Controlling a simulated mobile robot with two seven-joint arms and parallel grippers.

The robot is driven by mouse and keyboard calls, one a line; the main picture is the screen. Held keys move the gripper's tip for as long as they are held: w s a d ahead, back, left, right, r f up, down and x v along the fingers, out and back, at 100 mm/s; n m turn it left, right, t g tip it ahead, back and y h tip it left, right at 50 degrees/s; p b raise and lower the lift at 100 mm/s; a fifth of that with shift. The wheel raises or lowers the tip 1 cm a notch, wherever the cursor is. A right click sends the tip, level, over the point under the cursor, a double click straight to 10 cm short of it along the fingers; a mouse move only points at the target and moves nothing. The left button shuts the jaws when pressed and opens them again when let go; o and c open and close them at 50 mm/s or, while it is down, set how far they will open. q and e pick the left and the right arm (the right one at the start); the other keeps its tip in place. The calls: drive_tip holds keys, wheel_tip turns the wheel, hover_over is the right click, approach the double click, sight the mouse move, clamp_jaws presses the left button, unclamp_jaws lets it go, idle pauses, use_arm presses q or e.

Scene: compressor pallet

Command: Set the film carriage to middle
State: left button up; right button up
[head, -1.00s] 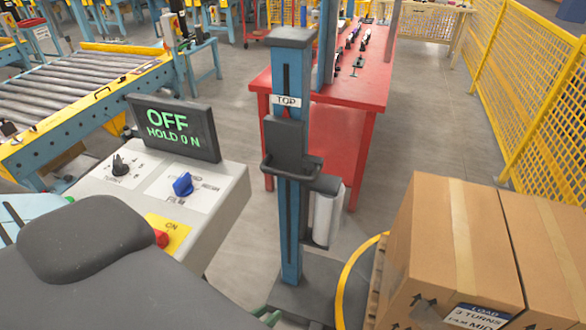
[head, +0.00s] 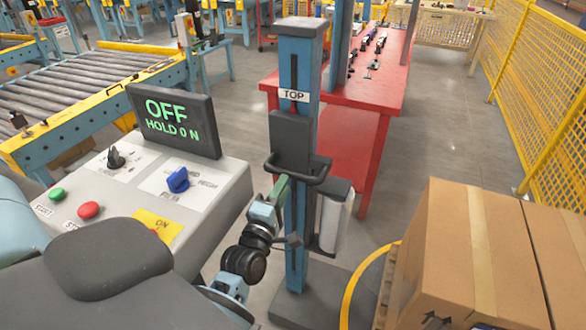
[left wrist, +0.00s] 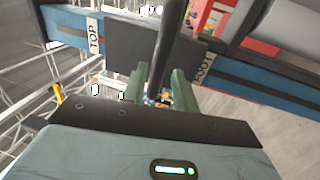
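The film carriage (head: 291,143) is a dark block on the blue mast (head: 299,75), just below the TOP label (head: 294,95). Its dark handle (head: 297,177) sticks out in front, and a pale film roll (head: 333,222) hangs at its right. My left gripper (head: 279,190) is at the handle's left part, reaching up from below. In the left wrist view, its green fingers (left wrist: 157,82) are apart with the dark handle bar (left wrist: 168,50) between them; firm contact does not show. The carriage there (left wrist: 135,47) lies between TOP and a partly hidden lower label (left wrist: 203,68). My right gripper is out of view.
A control panel (head: 120,190) with a screen (head: 178,122) reading OFF, HOLD 0 N stands at left. Cardboard boxes (head: 455,250) stand at right by a yellow ring (head: 362,280). A red table (head: 345,90) is behind the mast.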

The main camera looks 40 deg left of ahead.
sight(293, 168)
use_arm(q)
drive_tip(key=x, duration=0.7)
clamp_jaws()
